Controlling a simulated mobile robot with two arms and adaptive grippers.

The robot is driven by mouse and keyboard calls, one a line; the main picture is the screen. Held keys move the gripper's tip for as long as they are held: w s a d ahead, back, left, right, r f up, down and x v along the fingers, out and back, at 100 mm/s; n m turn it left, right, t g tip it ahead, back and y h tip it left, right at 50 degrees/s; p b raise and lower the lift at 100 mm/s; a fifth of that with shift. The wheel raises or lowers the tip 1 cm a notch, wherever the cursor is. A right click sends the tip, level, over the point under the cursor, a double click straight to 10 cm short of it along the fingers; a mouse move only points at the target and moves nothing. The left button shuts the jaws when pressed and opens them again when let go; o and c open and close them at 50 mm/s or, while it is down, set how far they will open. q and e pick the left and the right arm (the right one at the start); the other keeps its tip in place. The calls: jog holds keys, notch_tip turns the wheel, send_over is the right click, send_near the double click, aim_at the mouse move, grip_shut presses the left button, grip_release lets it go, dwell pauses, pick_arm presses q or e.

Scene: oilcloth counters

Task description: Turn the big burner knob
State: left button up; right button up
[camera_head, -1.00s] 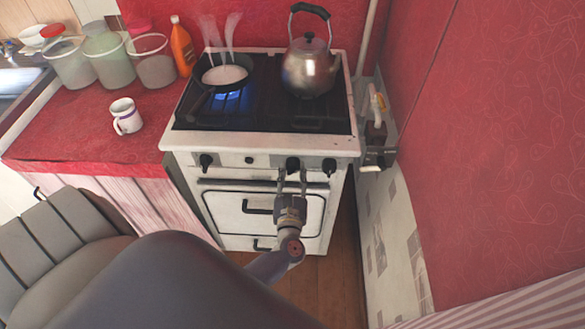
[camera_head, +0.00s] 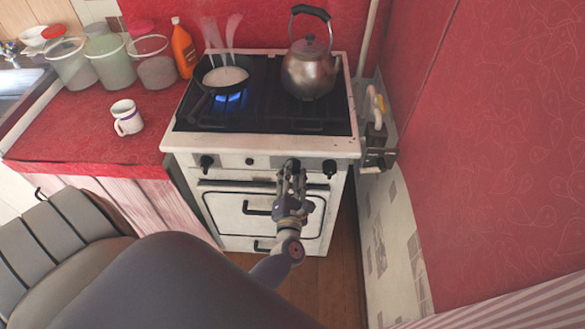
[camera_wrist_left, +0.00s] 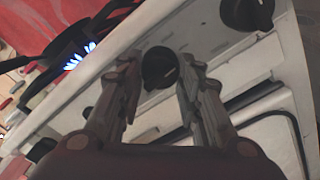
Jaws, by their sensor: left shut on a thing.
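The white stove (camera_head: 262,143) has several black knobs along its front panel. My left gripper (camera_head: 292,172) is at the knob (camera_head: 293,164) second from the right, with its fingers on either side. My left gripper is shut on this knob. In the head view the fingers partly cover the knob. My right gripper is not in view.
Another knob (camera_head: 329,167) is close on the right, and one (camera_head: 206,162) is at the left. A steaming pan (camera_head: 225,76) stands over a blue flame (camera_head: 230,97). A kettle (camera_head: 309,70) stands at the back right. A mug (camera_head: 126,118) is on the red counter (camera_head: 70,135).

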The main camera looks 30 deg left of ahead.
pick_arm(q)
jog(key=shift+r+m+p, duration=0.15)
jog(key=shift+m+p, duration=0.9)
jog(key=shift+m, duration=3.75)
jog(key=o, duration=1.1)
jog(key=shift+c, duration=0.2)
